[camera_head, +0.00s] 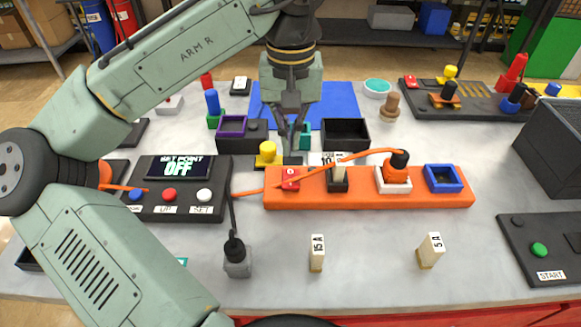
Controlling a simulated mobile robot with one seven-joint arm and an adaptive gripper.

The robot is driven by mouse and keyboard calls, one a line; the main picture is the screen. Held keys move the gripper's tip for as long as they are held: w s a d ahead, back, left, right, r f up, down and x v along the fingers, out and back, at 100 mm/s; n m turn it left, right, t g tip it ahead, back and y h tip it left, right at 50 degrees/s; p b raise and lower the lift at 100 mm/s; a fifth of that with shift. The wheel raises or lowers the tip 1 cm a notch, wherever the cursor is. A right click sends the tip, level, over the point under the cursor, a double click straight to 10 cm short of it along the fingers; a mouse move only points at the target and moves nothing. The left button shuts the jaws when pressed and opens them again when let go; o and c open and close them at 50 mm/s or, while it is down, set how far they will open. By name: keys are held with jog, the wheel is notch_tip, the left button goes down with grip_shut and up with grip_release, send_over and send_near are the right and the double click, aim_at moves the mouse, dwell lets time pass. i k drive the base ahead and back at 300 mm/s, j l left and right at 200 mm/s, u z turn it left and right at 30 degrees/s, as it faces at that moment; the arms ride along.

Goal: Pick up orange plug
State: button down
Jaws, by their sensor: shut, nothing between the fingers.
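The orange plug (398,172) has a black top and sits upright in a white socket on the orange power strip (290,202). An orange cord (362,153) arches from it to the left, across the strip toward the control box. My gripper (294,150) points down behind the left part of the strip, to the left of the plug and apart from it. Its fingers look together and empty; the tips are partly hard to make out against the dark things behind.
The strip also holds a red switch (290,179), a beige fuse (339,174) and an empty blue socket (443,178). A grey plug with a black cord (237,264) and two fuses, 15A (317,254) and 5A (430,251), stand in front. The SET POINT box (175,190) is left.

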aim_at(395, 169)
jog(key=k, duration=1)
